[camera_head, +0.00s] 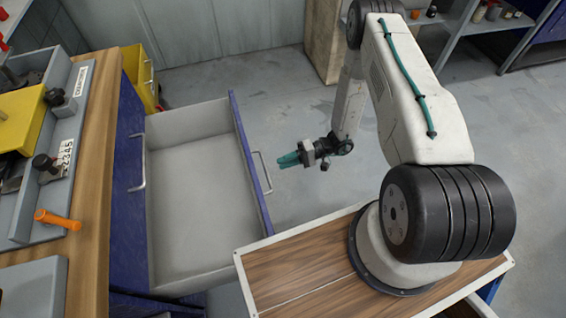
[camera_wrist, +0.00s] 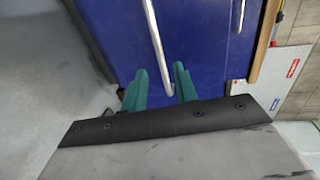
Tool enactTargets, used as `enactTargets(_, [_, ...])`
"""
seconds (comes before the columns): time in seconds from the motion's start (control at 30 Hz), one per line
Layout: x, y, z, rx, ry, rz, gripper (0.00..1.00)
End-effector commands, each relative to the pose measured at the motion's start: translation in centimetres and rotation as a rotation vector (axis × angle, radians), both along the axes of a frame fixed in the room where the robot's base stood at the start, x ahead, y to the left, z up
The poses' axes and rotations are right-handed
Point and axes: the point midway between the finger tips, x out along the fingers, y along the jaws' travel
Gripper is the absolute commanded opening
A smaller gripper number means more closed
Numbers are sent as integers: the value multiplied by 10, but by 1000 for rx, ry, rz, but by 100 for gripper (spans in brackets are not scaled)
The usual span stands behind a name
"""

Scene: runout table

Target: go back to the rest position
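My gripper (camera_head: 282,160) has teal fingers and hangs just outside the front of a pulled-out drawer. In the wrist view its two fingers (camera_wrist: 160,82) stand apart with nothing gripped between them. The drawer (camera_head: 198,200) has a blue front and a bare grey inside; it looks empty. Its silver bar handle (camera_head: 262,174) lies just left of my fingertips, with a small gap in the head view. In the wrist view the handle (camera_wrist: 157,40) runs down to the space between the fingers; its depth there is hard to judge.
Grey floor (camera_head: 270,95) is clear behind my gripper. Shelves (camera_head: 480,25) stand at the back right.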

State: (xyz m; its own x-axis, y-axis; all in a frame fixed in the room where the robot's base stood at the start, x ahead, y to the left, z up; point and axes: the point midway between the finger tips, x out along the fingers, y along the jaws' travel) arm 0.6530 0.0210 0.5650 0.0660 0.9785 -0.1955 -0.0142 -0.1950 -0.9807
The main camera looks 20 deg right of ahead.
Motion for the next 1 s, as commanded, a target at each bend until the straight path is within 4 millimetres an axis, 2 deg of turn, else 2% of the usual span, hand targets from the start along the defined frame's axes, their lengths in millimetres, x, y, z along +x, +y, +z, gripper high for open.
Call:
enactTargets(0.33, [0,1,0,0,3,0,29])
enactTargets(0.47, [0,1,0,4,68,-12,29])
enactTargets(0.57, [-12,2,0,8,187,7,29])
enactTargets(0.63, [-32,6,1,12,304,40,29])
enactTargets(0.77, [-50,3,32,-23,474,121,29])
enactTargets(1.0, [-58,-8,103,-148,623,241,29])
